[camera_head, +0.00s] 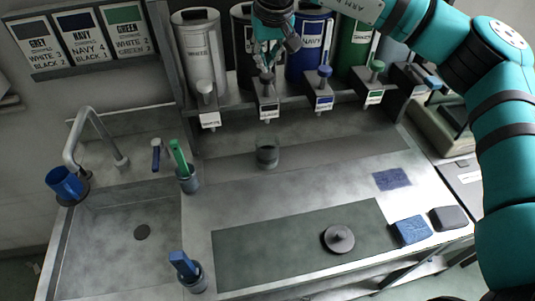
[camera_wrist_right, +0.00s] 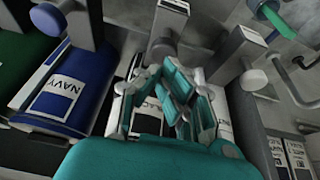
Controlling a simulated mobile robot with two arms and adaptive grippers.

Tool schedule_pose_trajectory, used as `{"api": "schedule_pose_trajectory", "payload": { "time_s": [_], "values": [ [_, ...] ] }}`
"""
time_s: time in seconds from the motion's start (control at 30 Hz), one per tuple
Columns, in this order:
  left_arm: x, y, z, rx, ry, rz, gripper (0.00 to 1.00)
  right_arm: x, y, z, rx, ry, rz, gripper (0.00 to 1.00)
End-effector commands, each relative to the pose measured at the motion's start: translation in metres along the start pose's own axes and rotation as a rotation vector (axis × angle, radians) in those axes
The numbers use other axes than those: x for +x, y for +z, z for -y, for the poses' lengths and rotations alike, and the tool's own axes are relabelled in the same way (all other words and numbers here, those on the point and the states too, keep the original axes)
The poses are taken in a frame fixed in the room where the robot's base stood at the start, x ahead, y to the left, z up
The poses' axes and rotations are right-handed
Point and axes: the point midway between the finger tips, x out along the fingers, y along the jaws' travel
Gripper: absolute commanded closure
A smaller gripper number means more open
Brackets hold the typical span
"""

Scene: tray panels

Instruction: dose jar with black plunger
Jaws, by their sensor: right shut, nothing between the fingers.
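The black plunger (camera_head: 267,79) is the dark knob on the dispenser labelled BLACK, second from the left. In the right wrist view a dark round knob (camera_wrist_right: 163,48) on the grey block beyond my fingers looks like it. A clear glass jar (camera_head: 267,154) stands upright on the counter below the black dispenser; I cannot see any contents. My right gripper (camera_head: 266,62) is shut and empty just above the black plunger, in front of the black canister (camera_head: 241,40). Whether its fingertips touch the knob I cannot tell. It also shows in the right wrist view (camera_wrist_right: 183,92). My left gripper is not in view.
White (camera_head: 200,50), navy (camera_head: 309,50) and green (camera_head: 354,45) canisters flank the black one, each with a plunger below. The sink (camera_head: 110,235) is at left. A dark lid-like disc (camera_head: 339,239) lies on the mat (camera_head: 240,245). The counter around the jar is clear.

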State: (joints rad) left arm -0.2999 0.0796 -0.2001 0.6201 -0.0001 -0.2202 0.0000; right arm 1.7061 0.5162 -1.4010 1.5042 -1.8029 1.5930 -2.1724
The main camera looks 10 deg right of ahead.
Motion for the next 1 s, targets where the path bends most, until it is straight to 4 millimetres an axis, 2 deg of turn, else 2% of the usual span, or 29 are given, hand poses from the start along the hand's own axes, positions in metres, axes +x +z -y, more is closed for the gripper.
{"api": "schedule_pose_trajectory", "payload": {
  "time_s": [0.53,1.0],
  "values": [
    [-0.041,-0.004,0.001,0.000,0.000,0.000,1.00,-0.052,-0.022,0.000,0.001,0.000,-0.001,1.00],
    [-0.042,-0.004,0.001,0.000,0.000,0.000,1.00,-0.053,-0.022,0.000,0.000,0.000,0.000,1.00]
  ]
}}
